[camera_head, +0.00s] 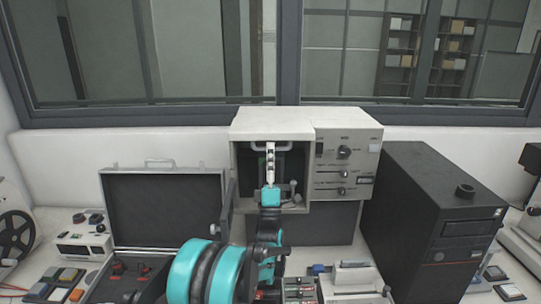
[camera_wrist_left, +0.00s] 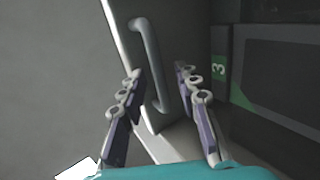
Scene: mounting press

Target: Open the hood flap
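The press housing (camera_head: 348,160) is a pale box at the back centre, with a dark recessed front under its pale top. The hood flap's pale bar handle (camera_head: 287,148) runs crosswise at the top of that front. In the left wrist view the flap (camera_wrist_left: 128,45) is a grey panel with a light edge, and its curved handle (camera_wrist_left: 148,52) stands off it. My left gripper (camera_head: 269,147) is at the handle in the head view. In the wrist view its fingers (camera_wrist_left: 155,95) are apart, with the handle between them; contact is unclear. My right gripper is not visible.
A black computer tower (camera_head: 420,200) stands right of the press. An open dark case (camera_head: 165,205) lies to the left. A small lever (camera_head: 293,190) shows in the recess. Control boxes (camera_head: 350,280) sit in front. A window spans the back.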

